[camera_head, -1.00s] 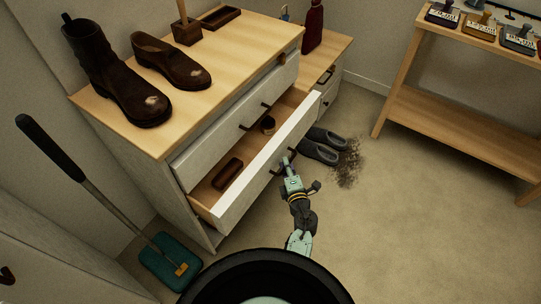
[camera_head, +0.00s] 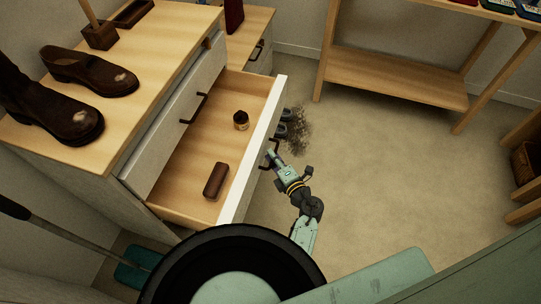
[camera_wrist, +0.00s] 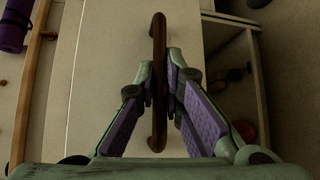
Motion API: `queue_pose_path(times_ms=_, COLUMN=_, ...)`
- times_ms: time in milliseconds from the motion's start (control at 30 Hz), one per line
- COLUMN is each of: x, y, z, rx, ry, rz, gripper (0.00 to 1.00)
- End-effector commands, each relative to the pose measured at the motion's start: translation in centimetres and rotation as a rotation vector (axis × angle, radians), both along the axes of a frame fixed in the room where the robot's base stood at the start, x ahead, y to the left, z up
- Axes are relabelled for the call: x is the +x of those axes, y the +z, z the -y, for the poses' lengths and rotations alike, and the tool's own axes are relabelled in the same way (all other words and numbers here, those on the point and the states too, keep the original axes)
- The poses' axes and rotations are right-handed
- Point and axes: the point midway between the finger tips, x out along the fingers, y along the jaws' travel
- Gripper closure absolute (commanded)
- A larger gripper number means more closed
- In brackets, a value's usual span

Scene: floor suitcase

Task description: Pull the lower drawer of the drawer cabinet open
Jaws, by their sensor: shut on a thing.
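The drawer cabinet (camera_head: 150,110) stands at the left in the head view, with a wooden top and pale front. Its lower drawer (camera_head: 185,160) is pulled well out, and its wooden inside shows. The upper drawer front (camera_head: 165,140) is shut above it. My gripper (camera_head: 272,156) is at the outer face of the lower drawer. In the wrist view my gripper (camera_wrist: 162,85) is shut on the dark bar handle (camera_wrist: 158,110), one finger on each side of it. The handle runs upright in that view.
A brown box (camera_head: 216,181) and a small round jar (camera_head: 241,120) lie inside the drawer. Shoes (camera_head: 90,68) stand on the cabinet top. Dark dirt (camera_head: 298,132) lies on the floor beyond the drawer. A wooden shelf (camera_head: 400,80) stands at the back; open floor lies right.

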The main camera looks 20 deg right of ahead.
Motion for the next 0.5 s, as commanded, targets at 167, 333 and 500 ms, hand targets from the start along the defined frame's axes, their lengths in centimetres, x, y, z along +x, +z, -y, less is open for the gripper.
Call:
queue_pose_path(times_ms=167, x=0.04, y=0.05, z=0.02, rx=-0.002, ry=-0.001, rz=0.001, gripper=1.0)
queue_pose_path(times_ms=333, x=0.06, y=0.04, z=-0.01, rx=-0.002, ry=0.0, rz=0.001, gripper=0.8)
queue_pose_path(times_ms=500, x=0.05, y=0.02, z=-0.02, rx=-0.001, ry=0.0, rz=0.0, gripper=0.71)
